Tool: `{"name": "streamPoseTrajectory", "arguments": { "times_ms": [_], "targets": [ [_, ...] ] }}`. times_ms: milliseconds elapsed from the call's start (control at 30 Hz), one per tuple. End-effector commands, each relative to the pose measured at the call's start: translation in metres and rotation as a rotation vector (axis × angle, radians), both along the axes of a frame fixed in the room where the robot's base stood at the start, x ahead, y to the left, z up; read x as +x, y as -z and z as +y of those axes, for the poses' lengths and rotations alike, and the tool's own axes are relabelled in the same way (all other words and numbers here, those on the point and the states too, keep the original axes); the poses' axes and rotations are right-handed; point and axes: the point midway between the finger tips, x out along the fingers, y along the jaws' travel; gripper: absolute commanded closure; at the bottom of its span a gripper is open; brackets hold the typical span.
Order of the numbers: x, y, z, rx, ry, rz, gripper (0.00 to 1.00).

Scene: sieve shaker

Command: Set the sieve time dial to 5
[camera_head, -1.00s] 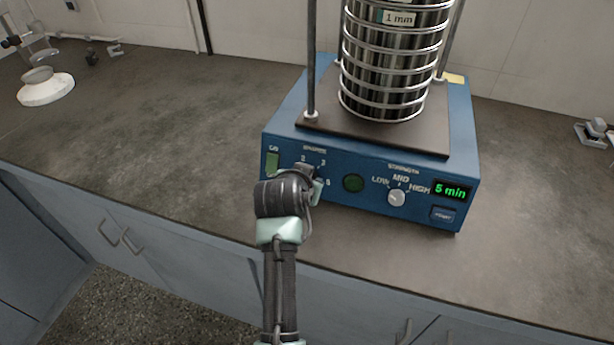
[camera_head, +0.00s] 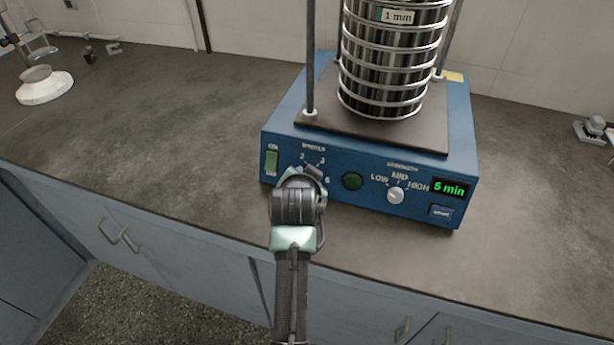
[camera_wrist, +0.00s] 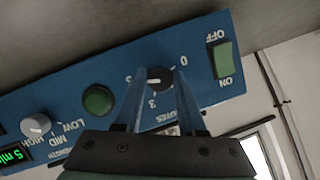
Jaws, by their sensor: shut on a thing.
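The time dial (camera_wrist: 160,76) is a small dark knob on the front of the blue sieve shaker (camera_head: 455,120). In the wrist view, which shows the panel upside down, numbers ring the knob. A pale mark on the knob appears to face the 5 side, but this is small. My gripper (camera_wrist: 157,82) is shut on the dial, one finger on each side. The green display (camera_head: 450,189) reads 5 min.
A green on/off switch (camera_head: 271,161) is left of the dial. A round green button (camera_head: 352,181), the strength knob (camera_head: 396,195) and a lower button (camera_head: 441,212) are to the right. The sieve stack (camera_head: 393,65) stands on top.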

Motion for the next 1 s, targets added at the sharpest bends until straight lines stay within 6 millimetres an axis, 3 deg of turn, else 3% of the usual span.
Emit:
{"name": "streamPoseTrajectory", "arguments": {
  "times_ms": [67,100,267,667,1000],
  "targets": [
    [0.000,0.001,0.001,0.004,0.000,0.001,1.00],
    [0.000,0.001,0.001,0.004,0.000,0.001,0.57],
    [0.000,0.001,0.000,0.002,0.000,0.002,0.31],
    [-0.005,-0.003,0.001,0.000,0.000,0.001,0.31],
    [-0.046,-0.035,0.005,0.002,0.000,0.000,0.31]
  ]
}}
